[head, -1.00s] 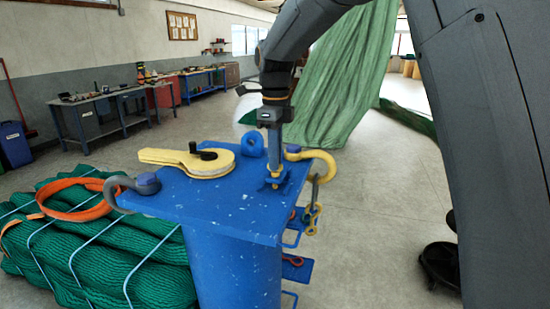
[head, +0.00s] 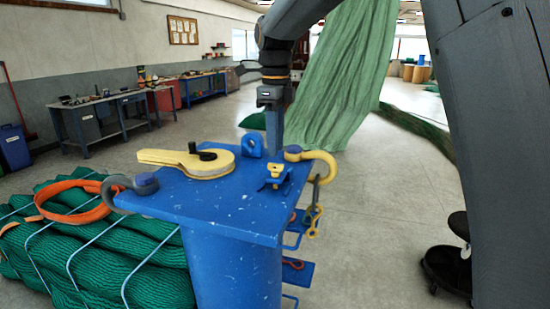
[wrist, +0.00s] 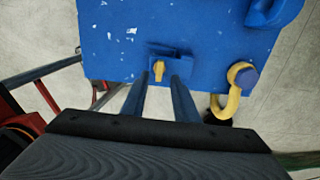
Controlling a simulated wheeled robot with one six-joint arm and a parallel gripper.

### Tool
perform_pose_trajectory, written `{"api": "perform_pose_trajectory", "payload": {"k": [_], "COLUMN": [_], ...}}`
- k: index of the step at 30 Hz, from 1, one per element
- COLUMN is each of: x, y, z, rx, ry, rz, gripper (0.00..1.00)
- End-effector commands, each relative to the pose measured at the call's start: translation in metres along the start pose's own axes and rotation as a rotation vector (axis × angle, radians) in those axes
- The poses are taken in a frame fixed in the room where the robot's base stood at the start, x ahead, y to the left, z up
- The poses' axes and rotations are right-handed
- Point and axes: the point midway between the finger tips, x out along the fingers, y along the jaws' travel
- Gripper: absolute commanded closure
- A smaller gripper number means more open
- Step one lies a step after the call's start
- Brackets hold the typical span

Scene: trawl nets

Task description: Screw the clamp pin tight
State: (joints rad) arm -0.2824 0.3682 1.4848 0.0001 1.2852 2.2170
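The clamp pin (head: 274,171) is a small yellow piece with a knob-like top. It stands in a blue clamp bracket (head: 270,185) near the right side of the blue post's top plate (head: 215,215). In the wrist view the pin (wrist: 159,70) shows just beyond and between my fingertips. My gripper (head: 273,152) points down and looks to be above and behind the pin, apart from it. In the wrist view my two fingers (wrist: 161,80) stand apart with nothing held between them. I cannot tell how tight the pin is.
A yellow lever with a black knob (head: 198,162) lies on the plate. A green net bundle (head: 90,240) lies left; a green net (head: 355,80) hangs behind.

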Motion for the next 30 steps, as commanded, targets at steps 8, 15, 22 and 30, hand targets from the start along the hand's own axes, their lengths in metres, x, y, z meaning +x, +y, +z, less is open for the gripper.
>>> {"api": "perform_pose_trajectory", "payload": {"k": [8,15,22,30], "x": [-0.033,-0.037,-0.032,0.031], "y": [-0.001,0.0,0.0,0.005], "z": [0.001,0.0,-0.004,-0.054], "rx": [0.0,0.0,-0.035,-0.446], "ry": [-0.002,0.0,-0.003,-0.017], "rz": [-0.002,0.0,-0.004,-0.047], "gripper": [0.73,0.73,0.73,0.73]}}
